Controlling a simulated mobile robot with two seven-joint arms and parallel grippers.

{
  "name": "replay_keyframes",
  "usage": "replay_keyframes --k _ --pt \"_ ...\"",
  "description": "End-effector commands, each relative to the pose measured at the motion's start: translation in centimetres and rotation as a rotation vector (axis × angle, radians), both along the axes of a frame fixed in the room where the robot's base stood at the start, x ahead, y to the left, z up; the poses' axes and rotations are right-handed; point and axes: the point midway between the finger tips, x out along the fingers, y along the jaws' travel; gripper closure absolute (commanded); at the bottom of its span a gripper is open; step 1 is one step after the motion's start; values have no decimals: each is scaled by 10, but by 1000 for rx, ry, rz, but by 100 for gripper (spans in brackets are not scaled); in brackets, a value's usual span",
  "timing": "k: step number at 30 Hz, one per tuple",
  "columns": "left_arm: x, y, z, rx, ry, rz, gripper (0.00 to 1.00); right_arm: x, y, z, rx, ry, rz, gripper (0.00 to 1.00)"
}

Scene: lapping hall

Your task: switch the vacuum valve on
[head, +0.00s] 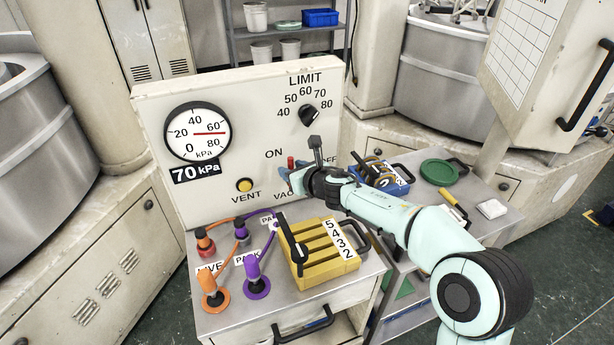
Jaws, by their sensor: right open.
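The white vacuum panel (240,108) stands at the back of the bench. The vacuum valve shows only as a small red part (291,162) between the ON and OFF words; the rest is hidden behind my right gripper, and so is part of its label. I cannot tell which way the valve is turned. My right gripper (289,178) is open, its bluish fingertips close to the panel just below the red part. I cannot tell whether they touch it. A round gauge (198,132) has a red pointer lying level to the right, near 60. My left gripper is out of view.
A yellow VENT button (244,185) and a black LIMIT knob (309,115) are on the panel. Below are orange (214,298) and purple (256,286) hose plugs and a yellow numbered block (322,262). A blue crate (392,182) and green dish (439,172) lie at right.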

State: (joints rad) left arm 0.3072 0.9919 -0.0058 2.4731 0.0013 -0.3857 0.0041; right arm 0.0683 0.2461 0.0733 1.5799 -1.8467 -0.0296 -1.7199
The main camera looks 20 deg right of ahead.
Motion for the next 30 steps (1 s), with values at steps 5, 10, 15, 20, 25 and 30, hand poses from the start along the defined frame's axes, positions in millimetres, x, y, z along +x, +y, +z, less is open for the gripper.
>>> replay_keyframes --k 5,10,15,20,25,30 --pt "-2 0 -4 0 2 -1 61 -37 -5 16 0 -3 -1 58" --pt "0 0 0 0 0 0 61 -71 -10 32 -1 -2 -1 58" --pt "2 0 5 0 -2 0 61 -94 -13 41 -1 0 0 58" --pt "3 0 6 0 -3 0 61 -104 -14 44 -1 1 0 58" --pt "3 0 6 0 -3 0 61 -106 -14 44 -1 1 0 58" --pt "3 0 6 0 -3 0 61 -106 -14 44 -1 1 0 58"
